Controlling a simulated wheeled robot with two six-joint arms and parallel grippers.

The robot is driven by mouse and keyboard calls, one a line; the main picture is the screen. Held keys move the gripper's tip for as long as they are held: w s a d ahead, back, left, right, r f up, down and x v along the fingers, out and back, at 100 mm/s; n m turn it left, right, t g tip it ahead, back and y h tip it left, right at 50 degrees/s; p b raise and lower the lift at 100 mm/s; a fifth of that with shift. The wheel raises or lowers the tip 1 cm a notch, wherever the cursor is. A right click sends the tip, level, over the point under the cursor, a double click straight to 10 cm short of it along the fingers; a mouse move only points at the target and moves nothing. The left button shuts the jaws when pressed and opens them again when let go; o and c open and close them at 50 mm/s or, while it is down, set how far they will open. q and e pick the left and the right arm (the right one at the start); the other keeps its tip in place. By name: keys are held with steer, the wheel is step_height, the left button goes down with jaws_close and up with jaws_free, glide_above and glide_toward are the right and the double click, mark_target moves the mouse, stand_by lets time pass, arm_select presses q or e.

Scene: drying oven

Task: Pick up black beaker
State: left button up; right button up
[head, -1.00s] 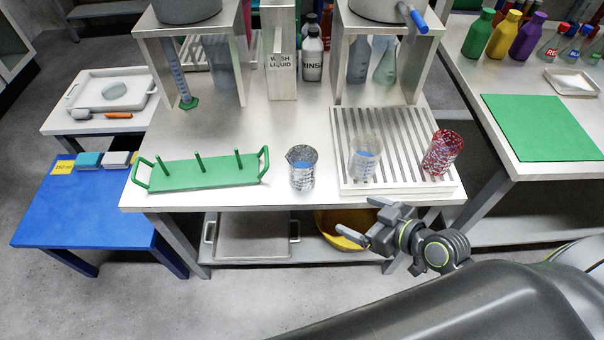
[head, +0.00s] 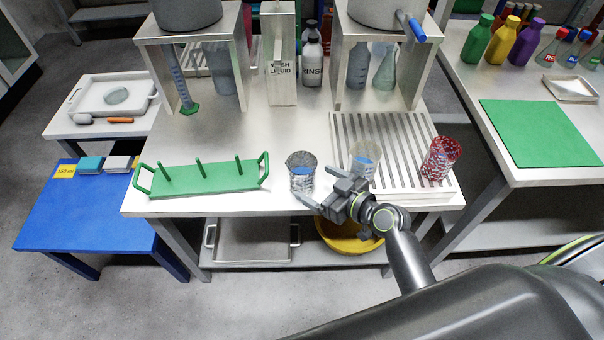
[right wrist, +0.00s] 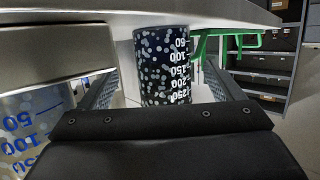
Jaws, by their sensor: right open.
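The black beaker (head: 301,172), dark with pale speckles, stands near the front edge of the bench, right of the green rack. In the right wrist view the black beaker (right wrist: 165,65) shows white volume marks and lies between and beyond the two fingers. My right gripper (head: 322,188) is open and empty, just to the right and front of the beaker. In the right wrist view its fingers (right wrist: 163,92) are spread on either side of the beaker's line. I cannot tell if they touch it. My left gripper is not in view.
A clear beaker (head: 364,158) stands close behind my right gripper on the slatted drain tray (head: 405,150), with a red speckled beaker (head: 440,158) farther right. The green rack (head: 203,180) is left of the black beaker. The bench behind the beaker is clear.

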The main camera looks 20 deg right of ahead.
steer(key=shift+p+x, duration=0.5)
steer(key=shift+x, duration=2.35)
steer(key=shift+s+a, duration=0.1)
steer(key=shift+a, duration=0.1)
steer(key=c, duration=1.2)
steer(key=shift+r, duration=0.15)
